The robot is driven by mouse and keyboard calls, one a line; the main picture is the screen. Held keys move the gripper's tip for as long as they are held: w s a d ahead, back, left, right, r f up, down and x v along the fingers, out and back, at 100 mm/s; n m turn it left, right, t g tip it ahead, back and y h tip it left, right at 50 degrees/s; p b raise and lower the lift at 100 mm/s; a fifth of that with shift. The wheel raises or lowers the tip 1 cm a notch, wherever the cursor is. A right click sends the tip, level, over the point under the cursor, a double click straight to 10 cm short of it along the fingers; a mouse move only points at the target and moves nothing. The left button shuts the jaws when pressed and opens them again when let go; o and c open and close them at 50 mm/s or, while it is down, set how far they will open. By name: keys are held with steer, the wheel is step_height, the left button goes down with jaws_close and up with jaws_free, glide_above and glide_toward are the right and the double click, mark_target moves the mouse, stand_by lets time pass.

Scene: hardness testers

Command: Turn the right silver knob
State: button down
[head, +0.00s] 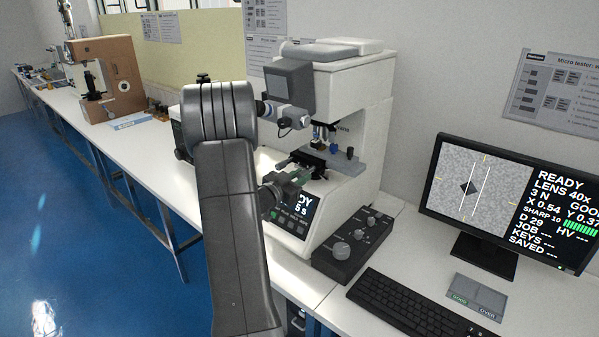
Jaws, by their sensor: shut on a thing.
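The hardness tester (345,120) is a white machine with a small dark stage (312,158) under its lenses. Silver knobs stick out of the stage toward me. The left one (284,163) is free. My gripper (306,181), with greenish fingers, reaches in from the left just below the stage, in front of the tester's base. It is shut on the right silver knob (321,176), which is small and partly hidden by the fingers. My arm hides the area left of the stage.
The tester's lit display (291,213) is just below my gripper. A dark control box (352,245) with silver dials stands to the right. A keyboard (410,302), monitor (500,200) and grey pad (478,296) are farther right. Another tester (105,75) stands far left on the long bench.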

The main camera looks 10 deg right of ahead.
steer(key=shift+n+p, duration=0.7)
steer(key=shift+n, duration=0.6)
steer(key=shift+f+n, duration=0.15)
steer(key=shift+n, duration=0.15)
steer(key=c, duration=1.2)
jaws_free()
steer(key=shift+c, duration=0.2)
steer(key=shift+s+a, duration=0.1)
steer(key=shift+a, duration=0.05)
steer(key=b+v, duration=0.3)
steer(key=v, duration=1)
steer(key=shift+s+a, duration=0.2)
steer(key=shift+d, duration=0.1)
